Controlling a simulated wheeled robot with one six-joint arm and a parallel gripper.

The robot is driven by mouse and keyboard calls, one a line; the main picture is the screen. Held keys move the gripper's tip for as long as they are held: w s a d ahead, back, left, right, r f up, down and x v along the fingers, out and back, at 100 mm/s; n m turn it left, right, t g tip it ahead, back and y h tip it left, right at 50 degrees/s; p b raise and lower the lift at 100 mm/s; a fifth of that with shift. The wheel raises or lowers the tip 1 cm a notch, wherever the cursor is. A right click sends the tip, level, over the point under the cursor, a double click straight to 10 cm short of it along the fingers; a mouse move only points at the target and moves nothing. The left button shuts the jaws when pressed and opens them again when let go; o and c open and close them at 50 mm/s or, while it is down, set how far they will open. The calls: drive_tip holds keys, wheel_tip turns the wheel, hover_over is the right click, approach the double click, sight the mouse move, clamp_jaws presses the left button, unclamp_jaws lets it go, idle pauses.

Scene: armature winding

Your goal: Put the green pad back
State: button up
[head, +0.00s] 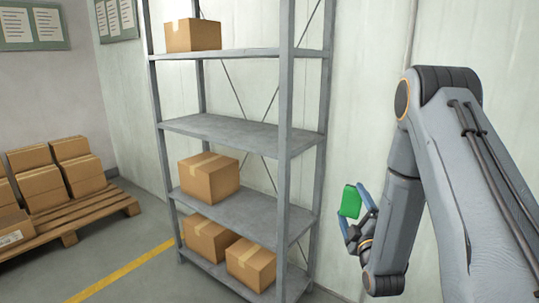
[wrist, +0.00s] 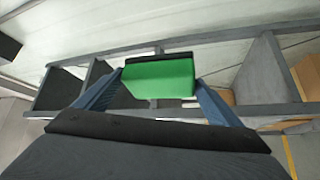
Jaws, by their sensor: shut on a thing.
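The green pad (head: 350,202) is a small green block with a dark edge. In the head view it is held in the air to the right of the metal shelf. My gripper (head: 359,212) is shut on it, with a blue finger on either side. In the wrist view the green pad (wrist: 158,77) sits between the two blue fingers of my gripper (wrist: 158,88), with a black strip along its far edge. The shelf shows behind it, apart from it.
The grey metal shelf unit (head: 216,130) has cardboard boxes on several levels; one middle shelf (head: 240,133) is bare. A pallet (head: 70,222) with stacked boxes stands at the left. A yellow line (head: 120,272) crosses the floor. A wall stands behind the shelf.

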drive_tip(key=shift+s+f+h, duration=0.25)
drive_tip(key=shift+f+h, duration=0.1)
drive_tip(key=shift+h, duration=0.05)
drive_tip(key=a, duration=0.6)
drive_tip(key=shift+a, duration=0.35)
drive_tip(key=shift+s, duration=0.1)
idle(0.4)
